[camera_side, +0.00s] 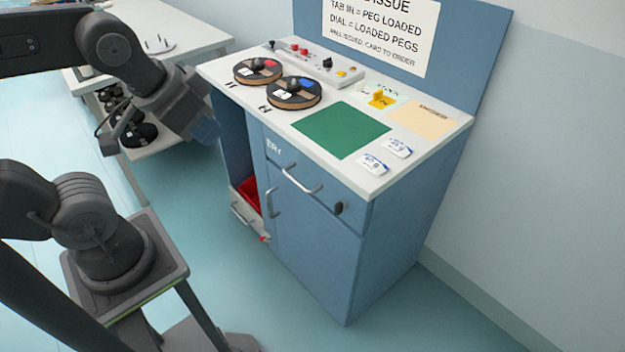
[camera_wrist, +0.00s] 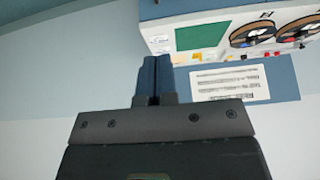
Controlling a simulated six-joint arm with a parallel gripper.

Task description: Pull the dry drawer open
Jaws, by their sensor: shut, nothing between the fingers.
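The drawer marked DRY (camera_side: 320,193) is in the upper front of the blue cabinet in the side view. Its front looks flush with the cabinet. A grey bar handle (camera_side: 302,179) runs across it, with a dark round knob (camera_side: 338,207) to the right. My gripper (camera_side: 207,130) is left of the cabinet and near the counter's left edge, apart from the handle. Its blue fingers are together and empty in the wrist view (camera_wrist: 153,72). The wrist view does not show the drawer front.
The white counter (camera_side: 405,165) holds two reels (camera_side: 293,93), a green mat (camera_side: 341,130) and small white-blue packets (camera_side: 397,148). Below the drawer is a cabinet door (camera_side: 312,240) with a vertical handle. A red bin (camera_side: 250,192) sits in the left bay. The floor in front is clear.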

